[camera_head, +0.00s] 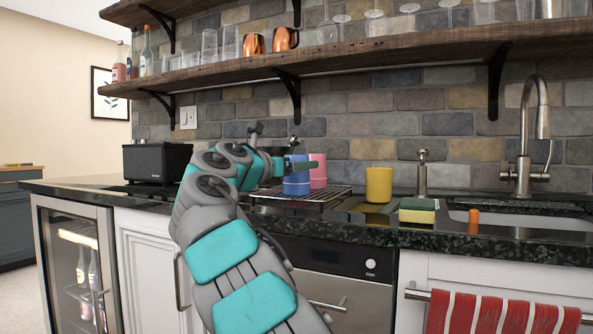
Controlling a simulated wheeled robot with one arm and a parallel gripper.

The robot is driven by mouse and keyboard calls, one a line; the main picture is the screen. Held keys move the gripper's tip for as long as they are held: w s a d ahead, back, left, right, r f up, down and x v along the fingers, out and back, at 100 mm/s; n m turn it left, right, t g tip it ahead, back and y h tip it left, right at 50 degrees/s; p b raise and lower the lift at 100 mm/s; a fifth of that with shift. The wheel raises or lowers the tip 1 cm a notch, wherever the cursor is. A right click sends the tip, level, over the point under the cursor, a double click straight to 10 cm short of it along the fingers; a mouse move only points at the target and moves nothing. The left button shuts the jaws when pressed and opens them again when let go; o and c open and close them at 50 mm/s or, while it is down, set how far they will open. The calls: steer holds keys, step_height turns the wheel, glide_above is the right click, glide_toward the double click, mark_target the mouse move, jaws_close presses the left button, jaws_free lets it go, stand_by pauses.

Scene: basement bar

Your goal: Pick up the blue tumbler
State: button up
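The blue tumbler (296,183) stands upright on a wire drying rack (327,193) on the dark counter. My arm reaches up from the bottom of the picture to it. My gripper (300,165) is at the tumbler's upper part, and a thin finger crosses in front of it near the rim. The other finger is hidden or too small to make out. I cannot tell whether the gripper touches the tumbler or is closed around it. A pink tumbler (318,171) stands close behind and to the right of the blue one.
A yellow tumbler (378,185) stands right of the rack. Further right are a soap dispenser (422,175), a sponge (417,211), an orange cylinder (474,221) and the sink faucet (524,160). A wooden shelf (380,52) with glasses runs above.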

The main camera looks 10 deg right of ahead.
jaws_close()
stand_by(0.4)
